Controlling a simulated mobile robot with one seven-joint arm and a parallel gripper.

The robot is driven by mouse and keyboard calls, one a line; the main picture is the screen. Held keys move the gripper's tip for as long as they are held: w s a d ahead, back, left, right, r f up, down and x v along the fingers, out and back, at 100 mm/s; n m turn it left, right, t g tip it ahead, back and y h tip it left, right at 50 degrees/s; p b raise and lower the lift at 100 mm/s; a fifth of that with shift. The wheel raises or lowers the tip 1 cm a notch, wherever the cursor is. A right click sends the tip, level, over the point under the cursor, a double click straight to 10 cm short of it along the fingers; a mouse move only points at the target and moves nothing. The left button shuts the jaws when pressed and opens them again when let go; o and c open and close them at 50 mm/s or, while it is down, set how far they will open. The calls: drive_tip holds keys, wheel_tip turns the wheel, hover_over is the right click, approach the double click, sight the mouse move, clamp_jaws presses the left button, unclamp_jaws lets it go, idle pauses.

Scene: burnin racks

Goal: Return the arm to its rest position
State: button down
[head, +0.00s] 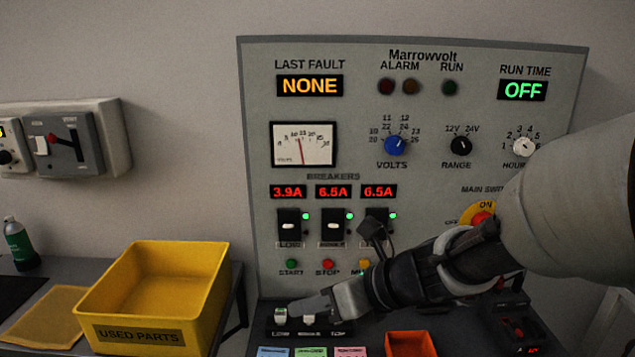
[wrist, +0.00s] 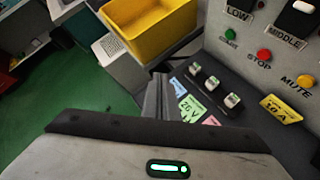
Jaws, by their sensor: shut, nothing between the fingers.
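My arm reaches in from the right of the head view, in front of the panel (head: 412,185). My gripper (head: 296,306) points left, low in front of the panel, with its fingers together and nothing held. In the head view the fingertips overlap a dark block with small white-topped pieces (head: 280,317); I cannot tell whether they touch. In the wrist view the closed fingers of my gripper (wrist: 157,97) appear to the left of these pieces (wrist: 212,83).
A yellow used-parts bin (head: 150,336) stands left of the panel, beside a flat yellow tray (head: 42,318). A green bottle (head: 19,244) is at far left. An orange bin (head: 408,344) and coloured cards (head: 311,352) lie in front. Breaker switches and knobs line the panel.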

drive_tip(key=s+d+r+n+h, duration=0.2)
drive_tip(key=s+d+n+h, duration=0.4)
drive_tip(key=n, duration=0.8)
drive_tip(key=s+d+r+n+h, duration=0.3)
drive_tip(key=s+d+n, duration=0.5)
drive_tip(key=n, duration=0.5)
wheel_tip(320, 180, up, 13)
drive_tip(key=w+d+n+p, duration=0.1)
drive_tip(key=p, duration=1.2)
drive_tip(key=shift+d+r+t+h, duration=0.2)
drive_tip(key=shift+d+t+h, duration=0.1)
drive_tip(key=shift+d, duration=0.05)
